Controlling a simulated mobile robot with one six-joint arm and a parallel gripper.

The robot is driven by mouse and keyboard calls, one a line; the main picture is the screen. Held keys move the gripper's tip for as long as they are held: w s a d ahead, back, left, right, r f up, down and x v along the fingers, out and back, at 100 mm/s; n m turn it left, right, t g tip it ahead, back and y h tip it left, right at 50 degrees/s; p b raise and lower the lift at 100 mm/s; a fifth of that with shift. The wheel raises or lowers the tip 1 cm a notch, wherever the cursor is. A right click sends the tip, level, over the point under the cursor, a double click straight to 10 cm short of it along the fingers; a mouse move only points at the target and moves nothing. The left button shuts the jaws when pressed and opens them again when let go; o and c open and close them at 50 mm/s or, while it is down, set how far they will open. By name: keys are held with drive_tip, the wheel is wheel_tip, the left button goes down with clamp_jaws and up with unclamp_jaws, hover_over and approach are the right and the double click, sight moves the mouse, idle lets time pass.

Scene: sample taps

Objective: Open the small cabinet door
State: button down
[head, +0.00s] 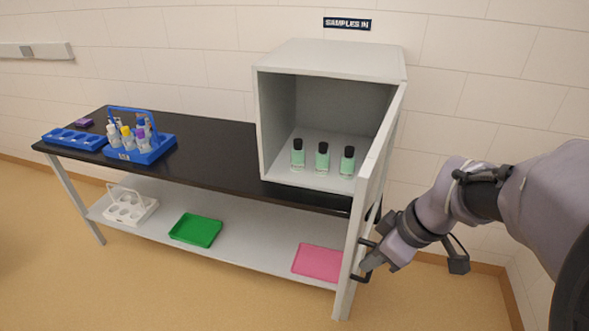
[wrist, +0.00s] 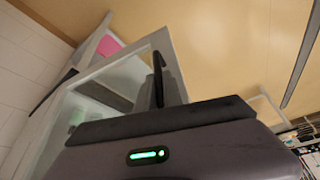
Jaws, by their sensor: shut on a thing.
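The small grey cabinet (head: 335,58) stands on the right end of the bench, with its front open to view. Its door (head: 366,190) is swung out on the right side and shows nearly edge-on. In the wrist view the door (wrist: 165,48) shows as a pale frame around a see-through pane. My gripper (head: 366,262) is at the door's outer right side, low near its free edge, shut on the dark door handle (wrist: 158,72). The gripper hides part of the handle in the head view.
Three green bottles (head: 322,157) stand inside the cabinet. The black bench top (head: 215,165) holds a blue carrier (head: 150,150) with several bottles and a blue rack (head: 75,140). A green tray (head: 196,230) and a pink tray (head: 318,262) lie on the lower shelf. Open floor lies in front.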

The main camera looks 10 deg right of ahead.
drive_tip(key=shift+s+d, duration=0.45)
drive_tip(key=shift+d, duration=0.4)
drive_tip(key=shift+s+d, duration=0.45)
drive_tip(key=shift+d, duration=0.45)
drive_tip(key=shift+s+d, duration=0.45)
drive_tip(key=shift+d, duration=0.4)
drive_tip(key=shift+f, duration=0.1)
drive_tip(key=c, duration=1.5)
unclamp_jaws()
drive_tip(key=p+v, duration=0.6)
drive_tip(key=v, duration=1.1)
drive_tip(key=shift+d+r+p, duration=0.1)
drive_tip(key=shift+r+p, duration=0.15)
drive_tip(key=shift+p, duration=0.15)
